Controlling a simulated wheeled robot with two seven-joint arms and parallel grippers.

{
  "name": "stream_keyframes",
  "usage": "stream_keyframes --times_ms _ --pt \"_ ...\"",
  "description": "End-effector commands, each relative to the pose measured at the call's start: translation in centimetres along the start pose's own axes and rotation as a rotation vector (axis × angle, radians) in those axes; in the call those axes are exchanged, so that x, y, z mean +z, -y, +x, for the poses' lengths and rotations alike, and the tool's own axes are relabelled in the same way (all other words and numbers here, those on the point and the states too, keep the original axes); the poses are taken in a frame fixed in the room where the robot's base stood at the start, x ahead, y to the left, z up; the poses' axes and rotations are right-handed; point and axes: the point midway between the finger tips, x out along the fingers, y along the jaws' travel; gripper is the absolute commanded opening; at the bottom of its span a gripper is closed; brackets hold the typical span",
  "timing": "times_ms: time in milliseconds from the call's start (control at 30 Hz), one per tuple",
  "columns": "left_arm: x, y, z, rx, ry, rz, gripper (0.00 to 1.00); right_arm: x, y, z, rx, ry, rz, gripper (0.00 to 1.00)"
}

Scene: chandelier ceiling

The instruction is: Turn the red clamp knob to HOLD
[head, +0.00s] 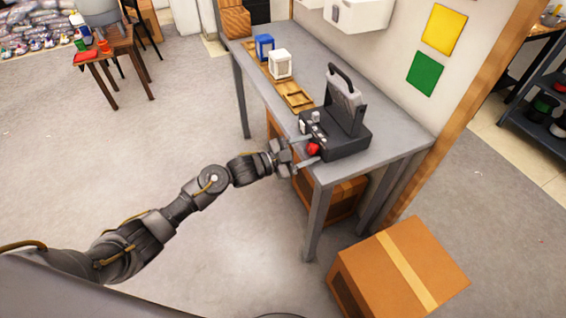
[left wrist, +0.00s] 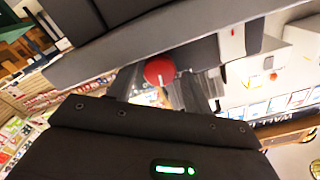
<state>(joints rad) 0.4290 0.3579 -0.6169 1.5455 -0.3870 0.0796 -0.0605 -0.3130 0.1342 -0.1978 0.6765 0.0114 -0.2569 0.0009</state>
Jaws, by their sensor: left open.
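The red clamp knob (head: 313,148) sits low on the front of a dark clamp device (head: 346,132) on the grey workbench. My left gripper (head: 309,157) is open, with its two fingers reaching toward the device, one on each side of the knob. In the left wrist view the knob (left wrist: 159,70) shows as a red disc with a pale mark pointing down and slightly right, ahead of the gripper body. I cannot tell whether the fingers touch it. No HOLD label is readable. My right gripper is not in view.
The grey bench (head: 398,134) also holds a wooden tray (head: 297,96), a white container (head: 280,64) and a blue one (head: 265,47) behind the device. A cardboard box (head: 400,270) stands on the floor at the right.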

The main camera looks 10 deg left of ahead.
Motion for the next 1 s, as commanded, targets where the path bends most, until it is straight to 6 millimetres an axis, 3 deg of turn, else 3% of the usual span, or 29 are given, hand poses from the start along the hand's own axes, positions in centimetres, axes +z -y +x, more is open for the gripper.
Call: stream_keyframes --times_ms 233,433,900,1000 --pt "0.0 -0.2 0.0 0.007 0.005 -0.079 0.54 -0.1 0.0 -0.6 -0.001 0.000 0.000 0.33" --pt "-0.2 0.1 0.0 0.004 0.005 -0.366 0.54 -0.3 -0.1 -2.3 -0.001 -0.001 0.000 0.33" --pt "0.3 -0.1 -10.2 0.004 0.005 -0.374 0.54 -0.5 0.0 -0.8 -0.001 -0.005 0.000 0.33" --pt "1.1 0.0 -11.1 -0.019 0.034 -0.396 0.54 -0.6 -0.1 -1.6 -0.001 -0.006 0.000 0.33"
